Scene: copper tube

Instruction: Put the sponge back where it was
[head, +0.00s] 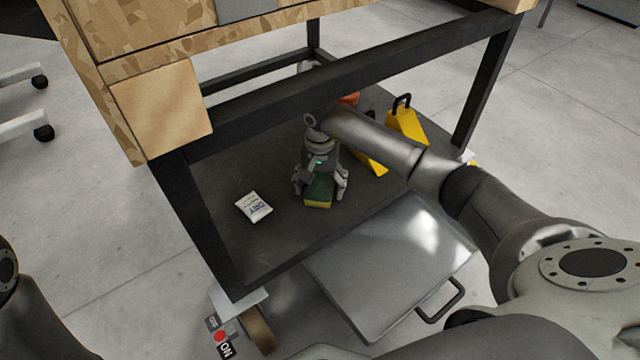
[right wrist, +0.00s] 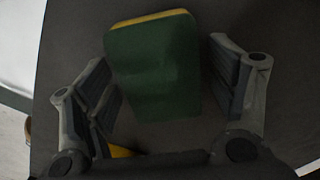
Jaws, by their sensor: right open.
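The sponge (head: 319,190), green with a yellow layer, is on the dark lower shelf (head: 275,235) of the workbench. In the right wrist view the sponge (right wrist: 155,65) shows its green face, with a yellow edge at the top. My right gripper (head: 321,192) is open, with one finger on each side of the sponge. In the right wrist view the fingers of my right gripper (right wrist: 170,85) stand apart, with a visible gap between the sponge and the right finger. My left gripper is out of view; only part of my left arm shows at the lower left.
A small white packet (head: 254,207) lies on the shelf left of the sponge. A yellow object with a black handle (head: 405,125) stands behind my right arm. A grey panel with a black handle (head: 385,265) is at the shelf's front. Table legs (head: 205,220) frame the shelf.

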